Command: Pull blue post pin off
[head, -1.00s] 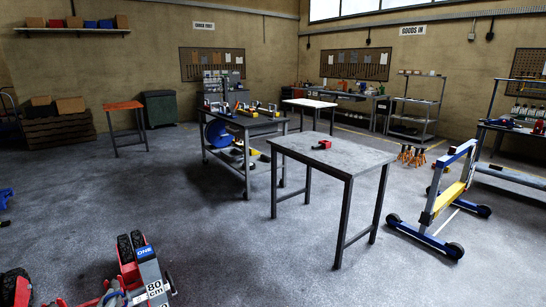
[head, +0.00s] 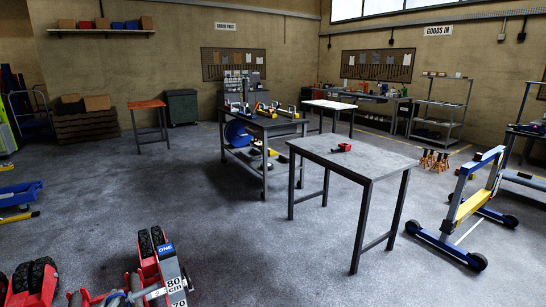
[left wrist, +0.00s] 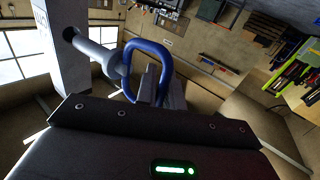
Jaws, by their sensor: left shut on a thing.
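The blue post pin has a blue ring handle (left wrist: 135,72) and a grey shaft (left wrist: 92,48) in the left wrist view. My left gripper (left wrist: 160,88) is shut on the ring. The shaft points at a pale post (left wrist: 65,60); I cannot tell whether its tip is still inside the post. In the head view the post (head: 172,262) stands at the lower left, marked ONE, 80 cm and 70. My left gripper (head: 118,298) is partly cut off at the bottom edge beside it, and the pin is hard to make out there. My right gripper is not in view.
A grey table (head: 350,155) with a small red object (head: 342,148) stands in the middle. A blue and yellow wheeled frame (head: 470,205) is at the right. A blue tray-like thing (head: 18,193) lies at the far left. Open floor (head: 130,190) lies beyond the post.

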